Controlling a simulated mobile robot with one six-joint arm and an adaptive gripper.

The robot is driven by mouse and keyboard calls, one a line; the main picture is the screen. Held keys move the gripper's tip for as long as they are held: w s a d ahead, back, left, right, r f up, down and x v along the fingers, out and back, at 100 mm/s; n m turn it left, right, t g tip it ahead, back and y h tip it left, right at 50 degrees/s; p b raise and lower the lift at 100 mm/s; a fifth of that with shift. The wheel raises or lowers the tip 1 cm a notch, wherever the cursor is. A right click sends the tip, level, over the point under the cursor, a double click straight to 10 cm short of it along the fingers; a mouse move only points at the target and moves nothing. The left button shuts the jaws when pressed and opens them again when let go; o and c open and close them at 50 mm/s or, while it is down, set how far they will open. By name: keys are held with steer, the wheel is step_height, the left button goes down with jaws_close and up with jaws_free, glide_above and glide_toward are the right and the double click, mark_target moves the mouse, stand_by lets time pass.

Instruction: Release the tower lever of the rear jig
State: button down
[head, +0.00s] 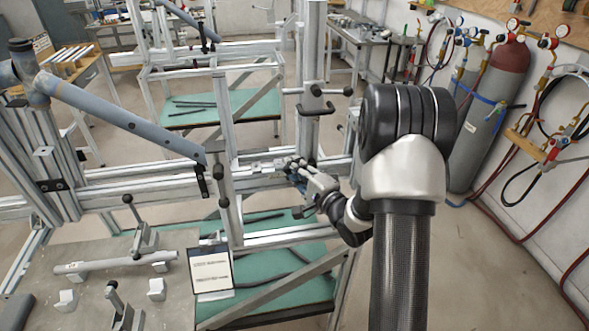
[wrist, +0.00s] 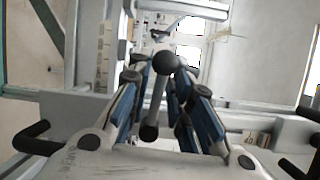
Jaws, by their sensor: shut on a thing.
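The tower lever (wrist: 158,98) is a pale rod with a black ball at each end. It stands between the blue-padded fingers of my gripper (wrist: 163,82) in the wrist view, and the fingers are shut on it. In the head view my gripper (head: 295,170) is at the foot of the upright aluminium tower (head: 311,70) of the jig. There the lever is mostly hidden behind the fingers, so its exact angle cannot be told.
A black-handled clamp (head: 317,91) sits higher on the tower. A blue-grey tube (head: 125,118) slants across the jig at left. A bench with loose clamps (head: 145,235) is at lower left. Gas cylinders (head: 490,110) and hoses stand at right.

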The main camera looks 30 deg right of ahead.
steer(key=shift+s+d+r+m+t+p, duration=0.1)
steer(key=shift+r+m+t, duration=0.25)
steer(key=shift+m, duration=0.45)
steer(key=shift+w+d+r+m+t+p, duration=0.15)
steer(key=shift+r+m+t, duration=0.2)
steer(key=shift+m, duration=0.45)
steer(key=shift+s+d+r+m+t+p, duration=0.15)
steer(key=shift+r+m+t, duration=0.2)
steer(key=shift+m, duration=0.45)
steer(key=c, duration=1.7)
jaws_free()
steer(key=shift+r, duration=0.1)
steer(key=s+d+f, duration=0.1)
steer(key=s, duration=1.1)
steer(key=shift+f, duration=0.35)
steer(key=shift+c, duration=0.4)
